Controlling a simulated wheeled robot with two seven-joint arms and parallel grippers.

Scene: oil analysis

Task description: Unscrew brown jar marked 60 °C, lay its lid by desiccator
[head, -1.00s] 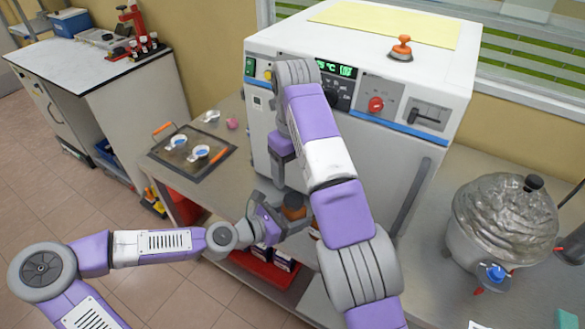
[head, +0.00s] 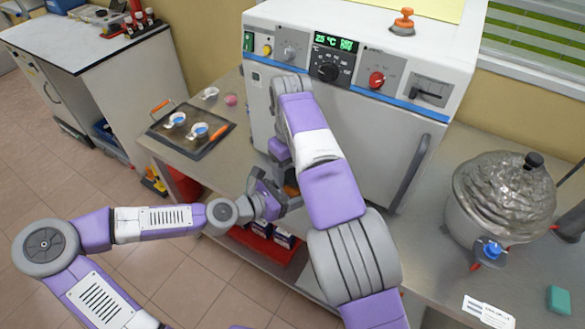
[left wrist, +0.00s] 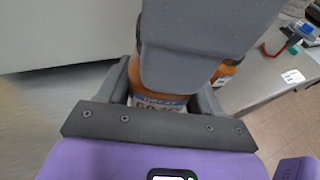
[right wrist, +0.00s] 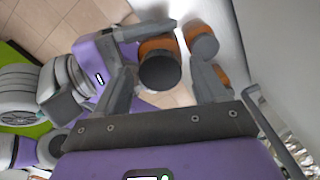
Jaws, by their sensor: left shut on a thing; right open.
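The brown jar (left wrist: 160,104), with a white label on which 60 seems to read, is held upright between my left gripper's fingers (left wrist: 165,95). In the head view its amber side (head: 291,190) barely shows behind my right arm. My left gripper (head: 272,196) is in front of the oven. My right gripper (right wrist: 160,75) is open, its fingers on either side of the jar's dark lid (right wrist: 161,72); I cannot tell whether they touch it. The lid is on the jar. The desiccator (head: 495,212), with a domed lid and blue stopcock, stands on the bench at right.
A second brown jar (right wrist: 201,40) stands close beside the held one. The white oven (head: 370,130) is right behind the grippers. A dark tray (head: 190,145) with small dishes lies at left. A label card (head: 488,312) and green block (head: 559,299) lie near the desiccator.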

